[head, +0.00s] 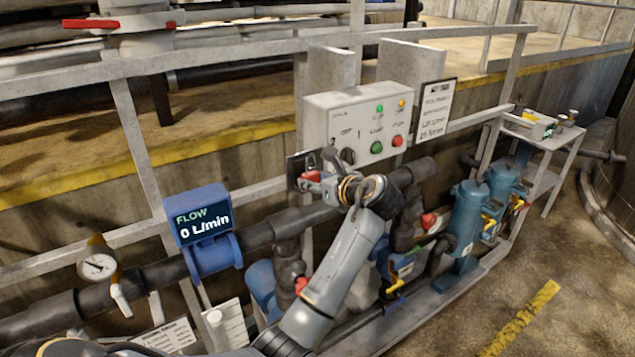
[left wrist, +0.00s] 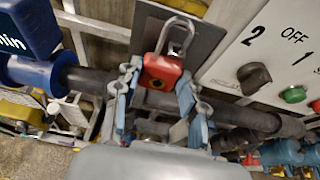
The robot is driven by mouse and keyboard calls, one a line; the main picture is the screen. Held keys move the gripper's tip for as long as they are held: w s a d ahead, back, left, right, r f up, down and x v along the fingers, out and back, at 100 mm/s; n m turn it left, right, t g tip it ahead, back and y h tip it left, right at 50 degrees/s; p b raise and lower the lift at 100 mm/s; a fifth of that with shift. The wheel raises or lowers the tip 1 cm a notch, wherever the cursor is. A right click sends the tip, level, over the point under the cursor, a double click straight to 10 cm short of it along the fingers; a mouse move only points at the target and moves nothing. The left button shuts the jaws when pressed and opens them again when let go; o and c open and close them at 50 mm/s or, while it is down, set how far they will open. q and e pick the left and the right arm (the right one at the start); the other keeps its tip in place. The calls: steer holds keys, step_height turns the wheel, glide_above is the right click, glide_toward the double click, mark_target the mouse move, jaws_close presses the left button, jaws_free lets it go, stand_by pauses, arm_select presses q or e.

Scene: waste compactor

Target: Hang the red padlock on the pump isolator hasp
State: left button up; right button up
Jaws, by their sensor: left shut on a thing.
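The red padlock (left wrist: 162,72) is between the fingers of my left gripper (left wrist: 158,82) in the left wrist view, with its silver shackle upward. The gripper is shut on it. In the head view the padlock (head: 311,176) shows as a small red patch at my left gripper (head: 322,178), just left of the grey control box (head: 343,106). A dark plate (left wrist: 190,42) is behind the shackle; I cannot tell whether the shackle passes through anything on it. The hasp itself is not clearly distinguishable. The black selector knob (left wrist: 254,77) is right of the plate. My right gripper is not in view.
The control box carries green and red buttons. A white notice (head: 436,108) hangs to its right. Below run dark pipes, a blue flow meter (head: 203,222) reading 0 L/min, and blue filter housings (head: 468,215). Grey rails (head: 230,43) cross behind. Open floor (head: 560,290) is at right.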

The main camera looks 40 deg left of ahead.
arm_select(q)
steer(key=shift+w+a, duration=0.3)
steer(key=shift+a, duration=0.4)
steer(key=shift+f, duration=0.2)
stand_by(0.4)
steer(key=o, duration=1.1)
steer(key=shift+d, duration=0.1)
steer(key=shift+c, duration=0.4)
steer(key=v, duration=0.7)
